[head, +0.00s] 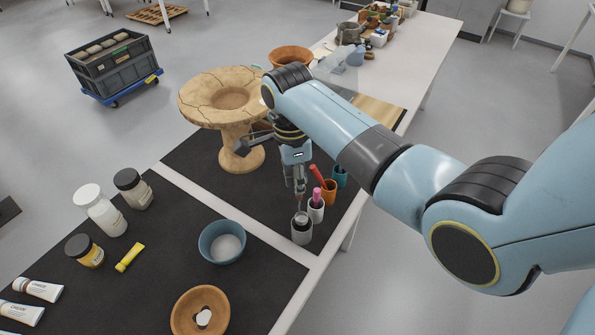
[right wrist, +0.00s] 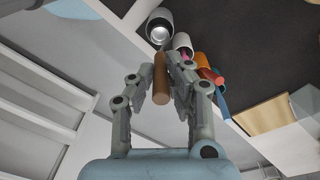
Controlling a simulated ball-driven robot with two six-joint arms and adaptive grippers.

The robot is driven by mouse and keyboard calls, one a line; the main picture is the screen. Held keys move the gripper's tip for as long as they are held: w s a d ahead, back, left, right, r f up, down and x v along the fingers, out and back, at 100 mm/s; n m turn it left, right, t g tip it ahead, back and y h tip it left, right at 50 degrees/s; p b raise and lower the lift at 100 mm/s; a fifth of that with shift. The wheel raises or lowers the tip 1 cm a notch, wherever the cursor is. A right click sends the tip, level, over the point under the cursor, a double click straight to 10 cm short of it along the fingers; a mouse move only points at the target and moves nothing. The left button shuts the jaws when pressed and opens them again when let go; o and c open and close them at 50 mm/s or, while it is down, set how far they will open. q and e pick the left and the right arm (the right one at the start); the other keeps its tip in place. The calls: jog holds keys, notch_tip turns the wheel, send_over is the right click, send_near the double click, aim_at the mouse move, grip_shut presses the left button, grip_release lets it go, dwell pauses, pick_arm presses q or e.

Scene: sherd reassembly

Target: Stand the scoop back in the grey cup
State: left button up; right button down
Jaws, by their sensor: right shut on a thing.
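The grey cup (head: 302,228) stands on the dark mat near the table's right edge, and its open mouth shows in the right wrist view (right wrist: 159,30). My right gripper (head: 299,187) is above this cup, pointing down. In the right wrist view its fingers (right wrist: 168,62) are shut on the scoop, whose brown handle (right wrist: 161,84) runs between them. The scoop's far end points toward the cup mouth. Whether its tip is inside the cup or just above it I cannot tell. My left gripper is not in view.
Beside the grey cup stand a white cup (head: 316,212) with a pink tool, an orange cup (head: 328,192) with a red tool, and a teal cup (head: 340,177). A blue bowl (head: 222,243) is to the left. A large cracked clay vessel (head: 235,150) stands behind.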

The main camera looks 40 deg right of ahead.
aim_at(297, 199)
jog(key=shift+f+b, duration=1.7)
jog(key=shift+f, duration=1.55)
jog(key=c, duration=1.2)
grip_release()
jog(key=shift+r, duration=0.25)
jog(key=r, duration=1.1)
jog(key=shift+w+a+r, duration=0.2)
jog(key=shift+w, duration=0.15)
